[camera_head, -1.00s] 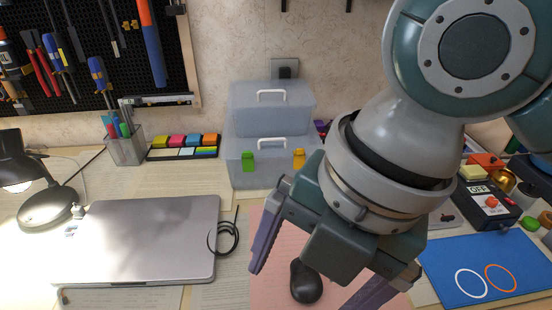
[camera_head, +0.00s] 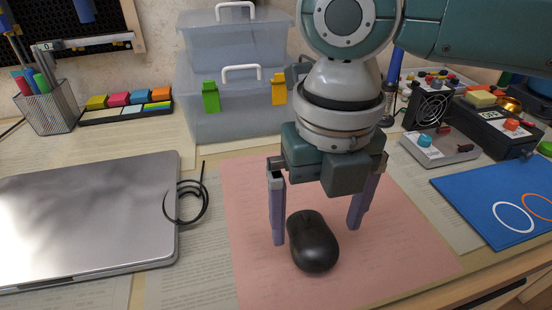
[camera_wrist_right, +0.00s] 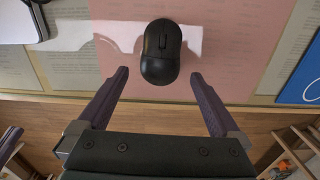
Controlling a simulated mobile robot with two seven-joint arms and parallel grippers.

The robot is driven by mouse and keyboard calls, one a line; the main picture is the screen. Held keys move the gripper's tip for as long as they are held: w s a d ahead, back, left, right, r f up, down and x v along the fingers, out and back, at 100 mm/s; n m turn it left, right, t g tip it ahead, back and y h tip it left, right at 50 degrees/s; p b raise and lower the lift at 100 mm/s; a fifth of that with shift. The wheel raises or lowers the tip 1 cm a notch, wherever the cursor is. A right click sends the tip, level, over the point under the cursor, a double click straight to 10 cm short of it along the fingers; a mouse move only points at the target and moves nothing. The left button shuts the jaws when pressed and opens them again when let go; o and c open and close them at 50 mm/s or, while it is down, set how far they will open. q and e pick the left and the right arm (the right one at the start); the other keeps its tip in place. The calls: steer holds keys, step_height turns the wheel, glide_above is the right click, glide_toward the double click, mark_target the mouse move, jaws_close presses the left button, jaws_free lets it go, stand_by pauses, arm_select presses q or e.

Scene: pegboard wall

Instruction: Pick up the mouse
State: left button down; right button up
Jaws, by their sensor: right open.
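The black mouse (camera_head: 313,242) lies on a pink sheet (camera_head: 400,262) on the desk in the head view. My right gripper (camera_head: 318,238) is open above the pink sheet, one finger to the left of the mouse and the other to its right, farther off. In the right wrist view the mouse (camera_wrist_right: 160,52) sits just beyond the two open fingertips (camera_wrist_right: 159,76), roughly centred between them. Nothing is between the fingers. I cannot tell how high the fingertips are above the desk.
A closed silver laptop (camera_head: 90,215) lies left, with a black cable coil (camera_head: 188,203) beside it. Clear plastic boxes (camera_head: 235,95) stand behind. A blue mat (camera_head: 500,195) and a grey device (camera_head: 440,148) are on the right. The pink sheet around the mouse is clear.

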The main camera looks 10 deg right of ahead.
mark_target(316, 242)
step_height(316, 242, down, 4)
steer(key=shift+s+f+b, duration=0.15)
steer(key=shift+b, duration=0.3)
steer(key=c, duration=1.3)
